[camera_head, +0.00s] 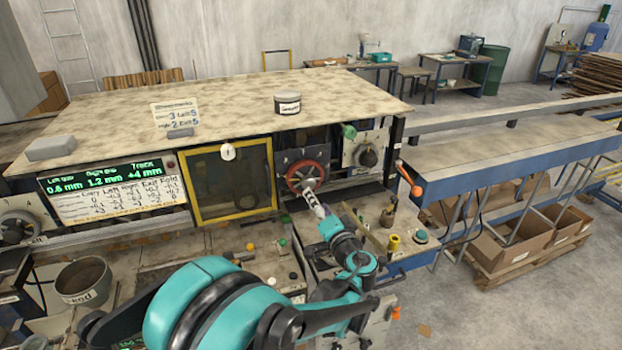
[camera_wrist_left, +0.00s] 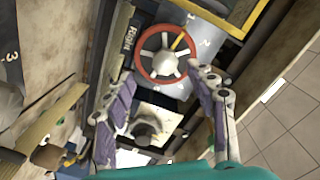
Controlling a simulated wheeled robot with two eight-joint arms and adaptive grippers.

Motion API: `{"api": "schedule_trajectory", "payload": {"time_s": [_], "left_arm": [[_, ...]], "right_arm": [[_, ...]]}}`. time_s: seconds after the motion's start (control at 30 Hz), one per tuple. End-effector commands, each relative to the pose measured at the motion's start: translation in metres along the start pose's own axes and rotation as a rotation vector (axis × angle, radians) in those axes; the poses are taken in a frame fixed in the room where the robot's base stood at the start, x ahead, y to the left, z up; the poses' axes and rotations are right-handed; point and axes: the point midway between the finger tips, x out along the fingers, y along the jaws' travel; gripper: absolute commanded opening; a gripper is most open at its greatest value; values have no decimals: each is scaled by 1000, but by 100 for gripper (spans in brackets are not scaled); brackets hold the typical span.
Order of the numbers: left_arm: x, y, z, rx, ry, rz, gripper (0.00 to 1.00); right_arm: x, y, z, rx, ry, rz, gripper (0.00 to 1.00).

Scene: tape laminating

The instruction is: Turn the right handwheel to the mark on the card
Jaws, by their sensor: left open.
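My right gripper is out of view.
A display panel (camera_head: 110,185) shows green readings left of the yellow-framed window (camera_head: 233,182). A black knob (camera_head: 367,157) is right of the wheel. An orange-tipped lever (camera_head: 415,190) projects nearby. A tin (camera_head: 287,104) stands on top. A bucket (camera_head: 85,283) is at lower left.

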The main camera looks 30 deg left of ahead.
Motion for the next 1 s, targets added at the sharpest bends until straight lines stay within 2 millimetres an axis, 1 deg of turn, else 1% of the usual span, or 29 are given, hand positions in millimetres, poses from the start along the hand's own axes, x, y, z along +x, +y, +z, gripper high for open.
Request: {"api": "schedule_trajectory", "payload": {"time_s": [0.03, 0.17, 0.4, 0.5, 0.6, 0.73, 0.93, 0.97, 1.0], "left_arm": [[2, -1, -5, 6, 14, -18, 56], [13, -2, -8, 12, 27, -39, 56], [52, -3, -9, 13, 26, -39, 56], [66, -4, -9, 13, 26, -38, 56], [76, -4, -10, 13, 27, -37, 56], [81, -4, -10, 13, 27, -37, 56], [81, -4, -10, 13, 28, -36, 56], [81, -4, -10, 13, 28, -36, 54], [81, -4, -10, 13, 28, -36, 43]], "right_arm": [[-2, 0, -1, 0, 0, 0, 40], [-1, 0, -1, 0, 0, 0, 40], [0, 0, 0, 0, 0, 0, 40], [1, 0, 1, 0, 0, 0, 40], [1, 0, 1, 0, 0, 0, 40], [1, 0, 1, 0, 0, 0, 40], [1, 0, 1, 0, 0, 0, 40], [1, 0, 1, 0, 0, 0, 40], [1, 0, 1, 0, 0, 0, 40]]}}
